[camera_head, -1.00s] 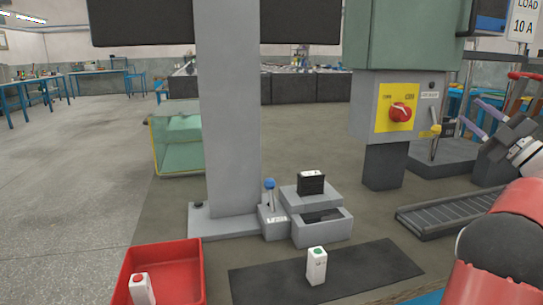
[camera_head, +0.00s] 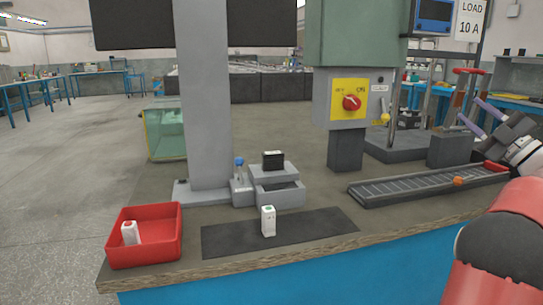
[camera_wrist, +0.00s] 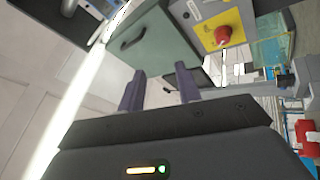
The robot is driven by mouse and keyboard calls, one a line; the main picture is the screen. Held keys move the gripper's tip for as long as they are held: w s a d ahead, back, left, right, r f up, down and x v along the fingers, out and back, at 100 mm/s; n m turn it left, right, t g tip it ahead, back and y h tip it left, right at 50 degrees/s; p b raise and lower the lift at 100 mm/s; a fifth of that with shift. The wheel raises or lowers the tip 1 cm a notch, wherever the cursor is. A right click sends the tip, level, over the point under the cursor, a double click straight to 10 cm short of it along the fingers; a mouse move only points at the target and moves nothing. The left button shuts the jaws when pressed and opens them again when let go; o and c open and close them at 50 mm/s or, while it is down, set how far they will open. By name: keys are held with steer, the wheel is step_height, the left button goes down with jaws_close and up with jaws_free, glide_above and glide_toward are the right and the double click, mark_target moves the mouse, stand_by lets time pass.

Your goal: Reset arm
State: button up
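My gripper (camera_head: 468,108) is at the right of the head view, raised above the bench, with its two purple fingers apart and nothing between them. In the wrist view my gripper (camera_wrist: 159,70) also shows spread, empty fingers. They point towards a green cabinet (camera_wrist: 152,42) in that picture, touching nothing visible. My arm's red and dark link fills the lower right of the head view. A white battery with a green top (camera_head: 268,222) stands upright on the black mat (camera_head: 325,226). A white battery with a red top (camera_head: 130,233) is in the red tray (camera_head: 150,254).
A grey fixture (camera_head: 279,196) holds a black block (camera_head: 273,160), beside a blue-knobbed lever (camera_head: 239,163). A grey column (camera_head: 206,110) stands behind. A switch box with a red knob (camera_head: 351,102) is right of centre. A conveyor (camera_head: 410,187) carries a small orange item (camera_head: 458,181).

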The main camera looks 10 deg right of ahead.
steer(key=w+a+r+m+t+h, duration=0.1)
steer(key=a+r+m+h, duration=0.2)
steer(key=m+h, duration=0.35)
steer(key=w+a+r+m+h, duration=0.2)
steer(key=r+m+h, duration=0.1)
steer(key=m+h, duration=0.35)
steer(key=s+a+f+m+g+h, duration=0.2)
steer(key=a+f+m+g, duration=0.5)
steer(key=a+f, duration=0.55)
steer(key=s+a+f+n+g+y, duration=0.2)
steer(key=s+a+f+g+y, duration=0.5)
steer(key=s+a+f, duration=1.5)
steer(key=a+f+g, duration=0.1)
steer(key=a+g, duration=0.2)
steer(key=shift+s+a+f+g, duration=0.35)
steer(key=shift+f+g, duration=0.05)
